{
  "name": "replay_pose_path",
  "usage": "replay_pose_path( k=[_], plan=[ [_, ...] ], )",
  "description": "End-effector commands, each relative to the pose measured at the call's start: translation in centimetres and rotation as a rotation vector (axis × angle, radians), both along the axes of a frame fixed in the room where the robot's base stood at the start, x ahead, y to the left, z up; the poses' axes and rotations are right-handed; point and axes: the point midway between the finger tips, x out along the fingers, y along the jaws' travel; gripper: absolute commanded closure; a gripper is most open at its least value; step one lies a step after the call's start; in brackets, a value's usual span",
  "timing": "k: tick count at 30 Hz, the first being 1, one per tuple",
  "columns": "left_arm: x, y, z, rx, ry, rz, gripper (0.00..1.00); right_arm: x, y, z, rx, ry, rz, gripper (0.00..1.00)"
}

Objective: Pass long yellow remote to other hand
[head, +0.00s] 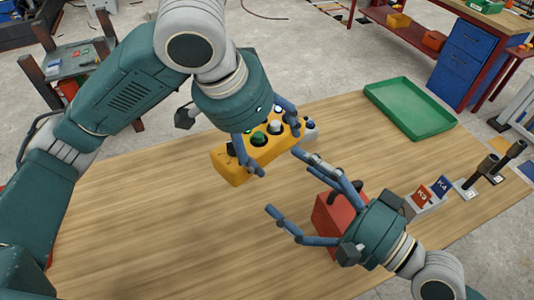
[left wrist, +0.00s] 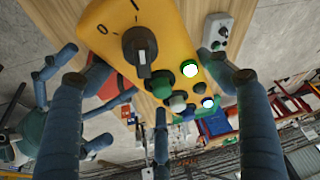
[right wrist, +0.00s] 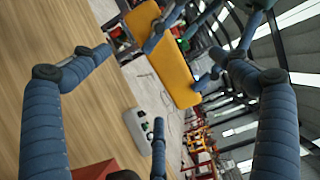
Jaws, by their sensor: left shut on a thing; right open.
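The long yellow remote (head: 232,167) has a black rotary knob and several green, white and black buttons. My left gripper (head: 266,140) is shut on it and holds it above the wooden table. In the left wrist view the remote (left wrist: 165,30) lies between the fingers with its knob and lit buttons facing the camera. My right gripper (head: 285,188) is open and empty, lower and to the right of the remote, its fingers apart from it. In the right wrist view the remote (right wrist: 172,60) is beyond the open fingers, its plain yellow side showing.
A red box (head: 326,216) stands on the table (head: 140,215) by my right gripper. A green tray (head: 410,108) lies at the back right. A grey button box (right wrist: 140,130) sits beyond the remote. Labelled blocks and dark upright tools (head: 480,172) stand at the right. The table's left part is clear.

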Motion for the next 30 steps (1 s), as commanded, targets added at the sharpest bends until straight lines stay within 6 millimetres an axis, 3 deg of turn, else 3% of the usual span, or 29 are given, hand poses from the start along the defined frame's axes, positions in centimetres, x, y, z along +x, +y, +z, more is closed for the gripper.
replay_pose_path(
  k=[16,30],
  plan=[
    [0.0,0.0,0.1,-0.002,-0.002,0.000,0.63,5.5,6.6,0.2,0.001,-0.001,-0.004,0.02],
    [0.0,0.0,0.1,-0.002,-0.002,0.000,0.63,6.5,7.8,0.1,-0.004,0.000,-0.003,0.02]
  ],
)
